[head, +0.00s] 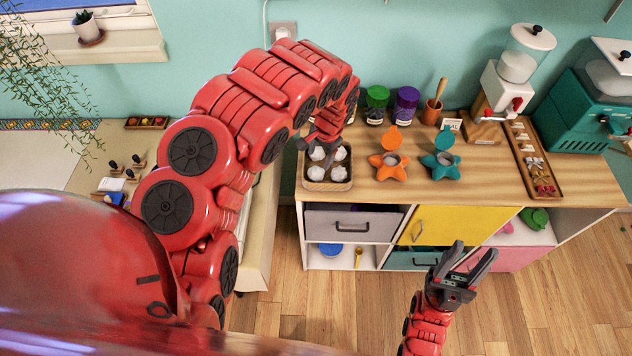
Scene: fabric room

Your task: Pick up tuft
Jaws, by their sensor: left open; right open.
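Several white fluffy tufts (338,174) sit in a small square tray (328,186) at the left end of the wooden cabinet top. My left gripper (319,151) is open and points down over the back part of this tray, close to the tufts. Its fingers partly cover the view there, and I cannot tell whether they touch a tuft. My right gripper (468,262) is open and empty, in front of the cabinet and over the floor.
Orange (390,172) and teal (440,172) star-shaped containers stand right of the tray. Green (376,105) and purple (404,107) jars stand behind. A long tray (533,155) and dispensers are further right. Some cabinet top between them is clear.

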